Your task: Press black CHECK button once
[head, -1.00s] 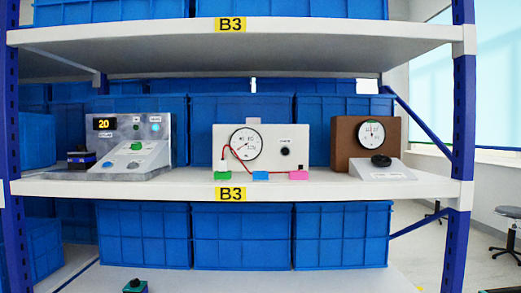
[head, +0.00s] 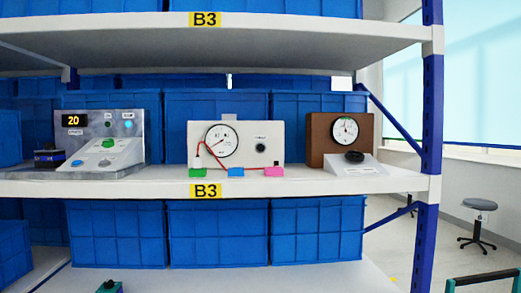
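The black CHECK button (head: 260,148) is a small round dark knob on the right part of a white panel (head: 273,134). A small dark label sits just above it, too small to read clearly. The panel stands upright on the middle shelf. Nothing covers the button. My gripper does not show in the head view.
A grey console (head: 128,127) reading 20 stands left, a brown gauge box (head: 316,133) right. The upper shelf (head: 290,30) overhangs. A blue post (head: 431,130) bounds the right; a stool (head: 479,206) stands beyond.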

